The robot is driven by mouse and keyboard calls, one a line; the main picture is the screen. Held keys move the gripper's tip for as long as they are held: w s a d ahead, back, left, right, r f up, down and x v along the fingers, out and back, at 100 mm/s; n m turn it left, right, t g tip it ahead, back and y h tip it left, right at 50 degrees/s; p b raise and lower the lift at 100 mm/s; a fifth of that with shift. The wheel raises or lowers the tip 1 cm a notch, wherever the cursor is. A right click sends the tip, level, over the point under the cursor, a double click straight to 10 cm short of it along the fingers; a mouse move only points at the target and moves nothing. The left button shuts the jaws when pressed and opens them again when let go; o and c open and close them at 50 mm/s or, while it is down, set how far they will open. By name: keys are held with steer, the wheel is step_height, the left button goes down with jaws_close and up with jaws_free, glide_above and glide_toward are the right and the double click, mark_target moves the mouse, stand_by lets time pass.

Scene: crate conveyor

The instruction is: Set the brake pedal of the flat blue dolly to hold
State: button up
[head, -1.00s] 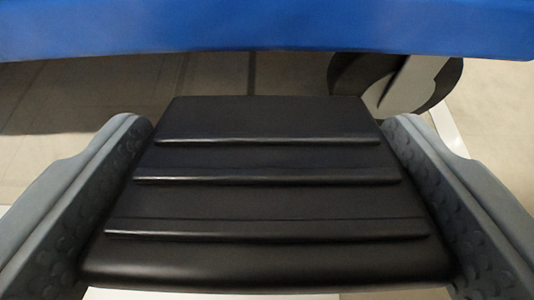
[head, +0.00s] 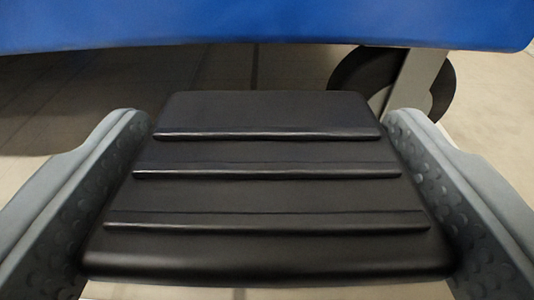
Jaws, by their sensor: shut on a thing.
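The black brake pedal (head: 266,195), with several raised ribs across its top, fills the middle of the head view. My gripper (head: 266,150) is shut on it, with one grey finger against its left side and one against its right side. The flat blue dolly (head: 266,22) shows as a blue edge across the top of the view, beyond the pedal. The pedal's mount and underside are hidden.
A dark caster wheel (head: 440,88) with a light bracket stands under the dolly at the upper right. Pale tiled floor (head: 500,110) shows on both sides, with shadow under the dolly at the left.

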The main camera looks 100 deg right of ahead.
steer(key=o, duration=1.4)
steer(key=v, duration=1.7)
steer(key=shift+a, duration=0.25)
steer(key=shift+r, duration=0.1)
